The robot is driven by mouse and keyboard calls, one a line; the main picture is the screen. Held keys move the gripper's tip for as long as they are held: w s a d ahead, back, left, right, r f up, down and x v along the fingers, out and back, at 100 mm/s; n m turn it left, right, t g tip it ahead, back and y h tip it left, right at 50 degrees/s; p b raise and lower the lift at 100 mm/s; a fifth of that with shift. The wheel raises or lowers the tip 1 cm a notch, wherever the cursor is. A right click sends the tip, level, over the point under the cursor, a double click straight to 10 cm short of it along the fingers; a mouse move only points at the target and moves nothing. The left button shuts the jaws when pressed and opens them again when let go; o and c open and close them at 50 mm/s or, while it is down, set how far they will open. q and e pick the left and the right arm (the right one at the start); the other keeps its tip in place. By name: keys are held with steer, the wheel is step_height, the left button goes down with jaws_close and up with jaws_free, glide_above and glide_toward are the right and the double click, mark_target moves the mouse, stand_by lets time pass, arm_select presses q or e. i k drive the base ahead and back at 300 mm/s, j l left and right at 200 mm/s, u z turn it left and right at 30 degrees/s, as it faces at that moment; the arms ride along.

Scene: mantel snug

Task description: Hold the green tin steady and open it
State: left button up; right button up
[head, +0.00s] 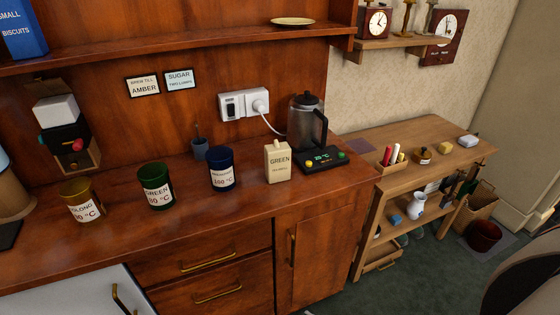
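A dark green cylinder (156,187) with a white label reading GREEN and a temperature stands upright on the wooden counter. Its top looks dark; I cannot tell whether a lid is on it. A cream container (278,163) with a small knob on top is also labelled GREEN and stands further right, left of the kettle. Its top looks closed. Neither of my grippers is in view, and nothing is seen touching either container.
A yellow cylinder (82,201) and a blue cylinder (221,170) flank the green one. A glass kettle (306,122) stands on a black base (322,161), its cord running to a wall socket (243,105). The counter front (150,238) is clear. A lower wooden side table (440,165) stands right.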

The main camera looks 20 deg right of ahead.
mark_target(161, 196)
steer(key=k+j, duration=0.25)
steer(key=j, duration=1.05)
